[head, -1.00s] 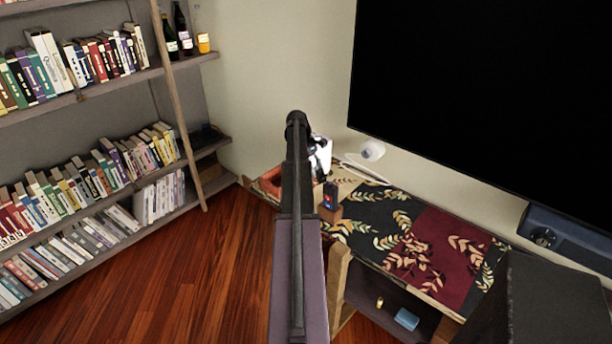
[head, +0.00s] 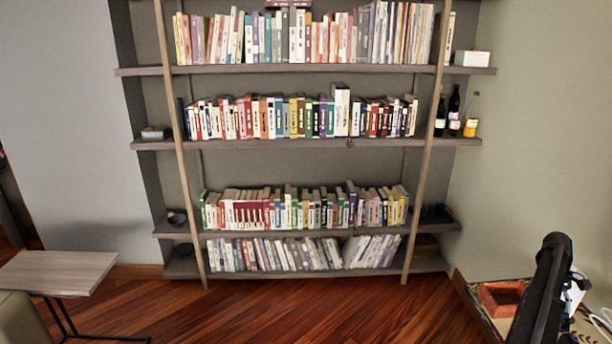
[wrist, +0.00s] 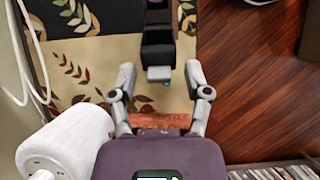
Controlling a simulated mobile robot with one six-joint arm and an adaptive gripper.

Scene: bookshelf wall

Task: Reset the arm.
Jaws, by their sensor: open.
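A small dark upright object (wrist: 157,38) stands just beyond the fingers. A white rounded object (wrist: 65,145) is close at the left of my gripper. In the head view only a dark part of my arm shows at the lower right; my gripper is hidden there.
A tall bookshelf (head: 300,140) with several rows of books fills the middle of the head view. A reddish-brown tray (head: 499,298) lies on the cabinet at right. A side table (head: 58,270) stands at left. The wooden floor (head: 300,312) between is clear.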

